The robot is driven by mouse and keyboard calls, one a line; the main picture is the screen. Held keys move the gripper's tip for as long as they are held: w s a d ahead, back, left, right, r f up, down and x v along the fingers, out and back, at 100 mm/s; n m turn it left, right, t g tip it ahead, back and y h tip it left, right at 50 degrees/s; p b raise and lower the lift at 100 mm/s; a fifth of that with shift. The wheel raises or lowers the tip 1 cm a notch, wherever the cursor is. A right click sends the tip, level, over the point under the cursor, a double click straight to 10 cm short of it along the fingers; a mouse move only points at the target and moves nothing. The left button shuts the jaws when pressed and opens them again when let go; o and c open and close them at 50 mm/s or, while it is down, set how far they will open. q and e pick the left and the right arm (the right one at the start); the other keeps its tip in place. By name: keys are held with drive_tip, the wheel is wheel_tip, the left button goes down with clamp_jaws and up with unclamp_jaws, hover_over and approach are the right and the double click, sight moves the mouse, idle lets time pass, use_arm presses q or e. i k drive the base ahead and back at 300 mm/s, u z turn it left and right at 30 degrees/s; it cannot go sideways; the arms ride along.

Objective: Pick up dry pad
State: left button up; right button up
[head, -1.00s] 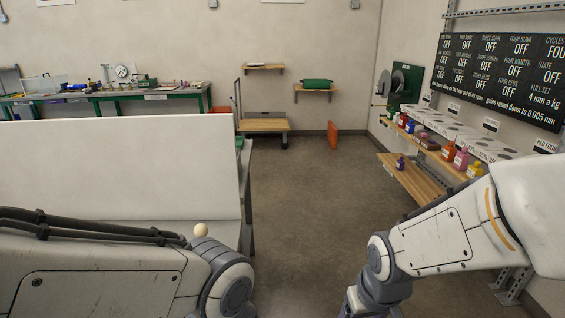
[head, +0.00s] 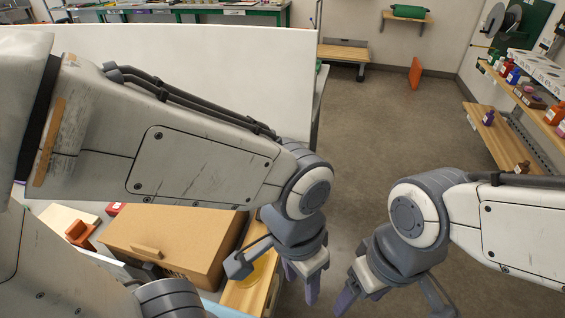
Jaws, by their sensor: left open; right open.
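I cannot pick out a dry pad for sure in the head view.
A brown box (head: 175,240) with a wooden handle and a small orange block (head: 80,232) lie below my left arm. A white panel (head: 200,70) stands behind. Shelves with bottles and white boxes (head: 540,70) line the right wall.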

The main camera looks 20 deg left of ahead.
sight(113, 208)
drive_tip(key=u, duration=1.55)
drive_tip(key=k, duration=0.4)
drive_tip(key=i, duration=0.4)
drive_tip(key=u, duration=0.05)
